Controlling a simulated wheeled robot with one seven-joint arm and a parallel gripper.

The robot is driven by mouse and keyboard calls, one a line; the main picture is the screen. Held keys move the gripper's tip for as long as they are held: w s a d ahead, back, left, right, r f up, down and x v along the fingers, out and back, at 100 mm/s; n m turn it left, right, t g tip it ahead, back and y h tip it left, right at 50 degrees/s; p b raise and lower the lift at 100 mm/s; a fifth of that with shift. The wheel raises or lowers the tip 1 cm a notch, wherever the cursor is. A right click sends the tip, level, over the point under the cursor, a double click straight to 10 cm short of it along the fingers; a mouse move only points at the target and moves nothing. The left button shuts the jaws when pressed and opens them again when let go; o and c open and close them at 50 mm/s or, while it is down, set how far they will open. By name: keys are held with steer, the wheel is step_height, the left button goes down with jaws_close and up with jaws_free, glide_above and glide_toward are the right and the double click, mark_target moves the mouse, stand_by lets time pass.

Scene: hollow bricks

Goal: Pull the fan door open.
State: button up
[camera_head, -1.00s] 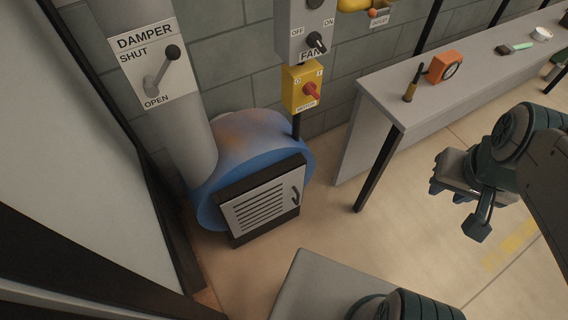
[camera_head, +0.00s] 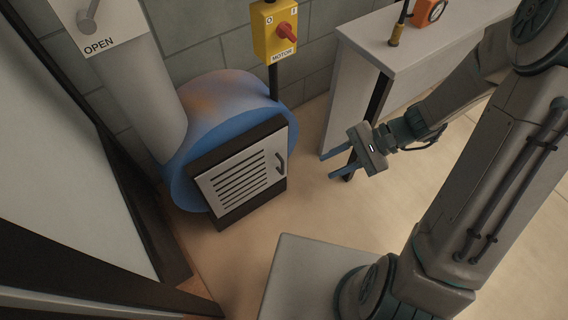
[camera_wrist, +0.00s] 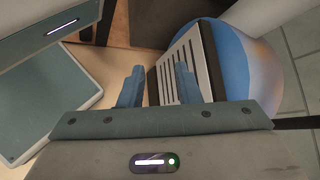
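The fan door (camera_head: 240,183) is a pale slatted panel in a dark frame on the front of the blue round fan housing (camera_head: 222,95). It looks shut. Its dark curved handle (camera_head: 281,163) is at the panel's right side. My gripper (camera_head: 332,167) is to the right of the handle, apart from it, with its two fingers spread and pointing left towards the door. In the wrist view my gripper (camera_wrist: 158,84) is open with nothing between the fingers. The slatted door (camera_wrist: 183,70) shows there behind the right finger; I cannot make out the handle in that view.
A grey bench (camera_head: 385,42) with a black leg stands right of the fan. A yellow motor switch box (camera_head: 274,31) is above the fan on a dark post. A grey duct (camera_head: 135,90) rises at left. The floor (camera_head: 235,250) before the door is clear.

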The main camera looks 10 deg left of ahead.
steer(key=w+a+f+m+t+y+b, duration=0.2)
steer(key=w+f+m+t+y+b, duration=0.15)
steer(key=f, duration=0.55)
steer(key=w+a+f+m+t+y+b, duration=0.2)
steer(key=f+m+y+b, duration=0.25)
steer(key=f, duration=0.45)
steer(key=m+t+h+b, duration=0.2)
steer(key=m+t+b, duration=0.3)
steer(key=m+t, duration=0.4)
glide_toward(283, 165)
steer(key=shift+m+g, duration=0.5)
steer(key=shift+g, duration=0.05)
steer(key=b+x, duration=0.1)
steer(key=x, duration=0.4)
steer(key=b+x, duration=0.2)
steer(key=x, duration=0.3)
steer(key=shift+w+f, duration=0.15)
steer(key=shift+w, duration=0.3)
jaws_close()
